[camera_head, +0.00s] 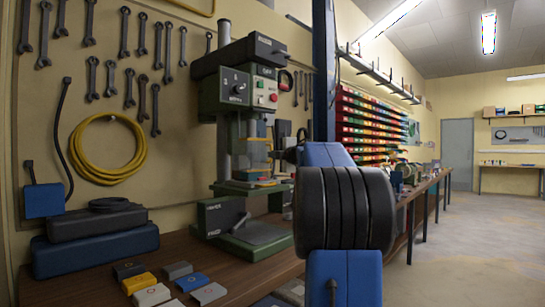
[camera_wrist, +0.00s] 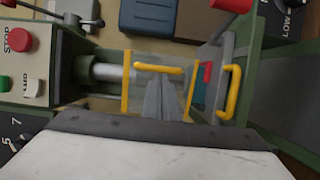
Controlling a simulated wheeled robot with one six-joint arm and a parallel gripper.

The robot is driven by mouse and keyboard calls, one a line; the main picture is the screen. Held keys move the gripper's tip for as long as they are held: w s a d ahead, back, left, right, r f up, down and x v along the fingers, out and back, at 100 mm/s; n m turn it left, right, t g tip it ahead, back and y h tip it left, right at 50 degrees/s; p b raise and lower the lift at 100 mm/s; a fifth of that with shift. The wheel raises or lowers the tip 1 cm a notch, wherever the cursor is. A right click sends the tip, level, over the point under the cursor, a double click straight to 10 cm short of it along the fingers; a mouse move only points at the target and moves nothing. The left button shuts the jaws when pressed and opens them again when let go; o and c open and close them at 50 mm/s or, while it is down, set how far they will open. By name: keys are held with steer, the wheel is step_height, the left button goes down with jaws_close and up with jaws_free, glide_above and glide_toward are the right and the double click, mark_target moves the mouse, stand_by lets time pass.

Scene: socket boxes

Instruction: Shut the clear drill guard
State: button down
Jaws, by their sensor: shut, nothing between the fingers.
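The green drill press (camera_head: 240,125) stands on the bench in the head view, left of my arm. Its clear guard (camera_head: 257,156) shows as a see-through panel with yellowish edges in front of the spindle. In the wrist view the clear guard (camera_wrist: 140,96) has yellow edge bars and a yellow handle (camera_wrist: 158,69). My gripper (camera_wrist: 160,84) is shut and empty, its grey fingertips close to that handle; I cannot tell whether they touch. How far the guard stands open is unclear. In the head view my arm hides most of the gripper.
A second yellow handle (camera_wrist: 230,92) is near the drill's table. A red stop button (camera_wrist: 18,39) is at the left. Blue cases (camera_head: 95,247) and several small boxes (camera_head: 152,295) lie on the wooden bench (camera_head: 180,249). Open floor (camera_head: 470,250) is at the right.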

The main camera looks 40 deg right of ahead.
steer(key=shift+w+d, duration=0.4)
steer(key=shift+d, duration=0.25)
steer(key=shift+w+d, duration=0.35)
steer(key=shift+d, duration=0.25)
